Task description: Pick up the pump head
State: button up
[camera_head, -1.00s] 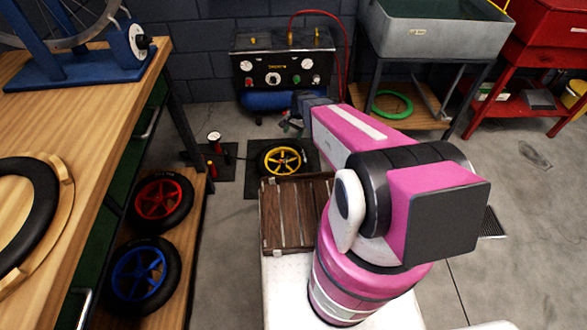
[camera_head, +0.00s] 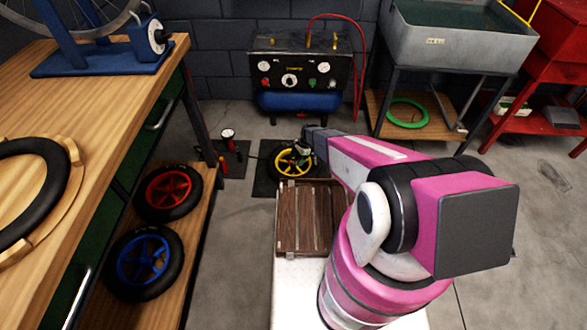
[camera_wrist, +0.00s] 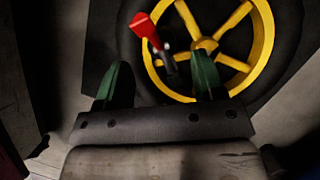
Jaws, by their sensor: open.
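The pump head (camera_wrist: 154,40), with a red lever and a dark grey body, lies over the yellow-spoked wheel (camera_wrist: 205,44) in the wrist view. My gripper (camera_wrist: 160,80) is open, its two green fingers apart, with the pump head's lower end just ahead of and between the fingertips. Nothing is held. In the head view my gripper (camera_head: 301,146) hangs over the right part of the yellow wheel (camera_head: 282,166), and I cannot make out the pump head there. The floor pump (camera_head: 222,160), with a red barrel and round gauge, stands to the left of the wheel.
The yellow wheel lies on a dark mat (camera_head: 264,186). A blue-tanked compressor (camera_head: 300,102) stands behind it by the wall. A wooden crate (camera_head: 290,222) is in front. The workbench (camera_head: 105,110) with red and blue wheels below is at left. A grey sink (camera_head: 450,48) is at right.

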aim_at(293, 165)
jog(key=x, duration=0.5)
jog(key=shift+a, duration=0.15)
jog(key=shift+c, duration=0.3)
jog(key=c, duration=1.1)
jog(key=shift+r, duration=0.1)
